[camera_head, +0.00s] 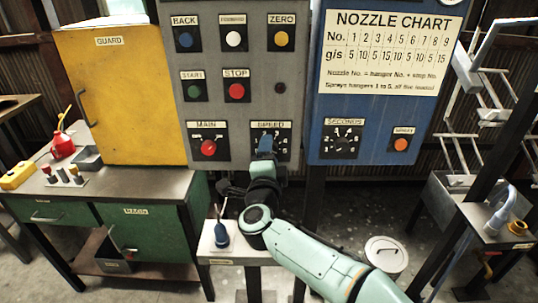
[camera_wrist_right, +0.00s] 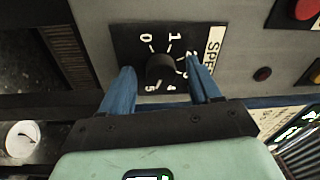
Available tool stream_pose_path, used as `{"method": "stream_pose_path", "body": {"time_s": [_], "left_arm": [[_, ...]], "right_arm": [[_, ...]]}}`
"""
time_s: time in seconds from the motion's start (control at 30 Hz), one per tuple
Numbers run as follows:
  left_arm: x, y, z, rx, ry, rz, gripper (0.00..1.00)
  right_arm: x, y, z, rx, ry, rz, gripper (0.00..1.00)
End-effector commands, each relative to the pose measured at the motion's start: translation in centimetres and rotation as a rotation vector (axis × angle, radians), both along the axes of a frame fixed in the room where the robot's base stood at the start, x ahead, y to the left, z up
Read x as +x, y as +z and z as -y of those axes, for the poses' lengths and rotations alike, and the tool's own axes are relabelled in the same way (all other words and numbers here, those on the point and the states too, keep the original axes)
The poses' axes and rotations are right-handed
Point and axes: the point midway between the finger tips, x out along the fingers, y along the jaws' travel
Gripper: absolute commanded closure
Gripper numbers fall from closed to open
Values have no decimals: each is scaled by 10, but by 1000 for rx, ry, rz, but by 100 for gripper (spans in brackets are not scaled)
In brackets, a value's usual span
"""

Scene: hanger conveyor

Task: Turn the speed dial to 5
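The speed dial is a dark round knob (camera_wrist_right: 160,68) on a black plate numbered 0 to 5 in the right wrist view. The 2 and 3 lie close to my right finger, and the 5 is near the left finger. Which number the knob points at is not clear. My right gripper (camera_wrist_right: 160,72) is open, its two blue fingers on either side of the knob with gaps showing. My left gripper is not in view.
The red MAIN knob (camera_head: 208,148) is left of the speed plate, and the red STOP button (camera_head: 236,91) is above. A blue panel (camera_head: 370,120) with a SECONDS dial (camera_head: 341,141) stands to the right. A small stand (camera_head: 240,247) holds a blue-handled item below.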

Motion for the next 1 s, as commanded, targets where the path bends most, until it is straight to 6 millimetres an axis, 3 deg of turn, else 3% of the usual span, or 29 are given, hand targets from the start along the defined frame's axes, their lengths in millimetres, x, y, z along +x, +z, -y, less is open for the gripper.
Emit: {"method": "stream_pose_path", "body": {"time_s": [0.23, 0.37, 0.8, 1.0], "left_arm": [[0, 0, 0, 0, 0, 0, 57], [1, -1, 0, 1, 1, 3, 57], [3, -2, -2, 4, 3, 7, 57], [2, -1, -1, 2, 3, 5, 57]], "right_arm": [[-3, 0, 0, -1, 0, 1, 38], [-15, 0, -2, -1, 2, 1, 38], [-105, -6, -7, -1, 2, 2, 38], [-128, -8, -9, 0, 1, 1, 38]]}}
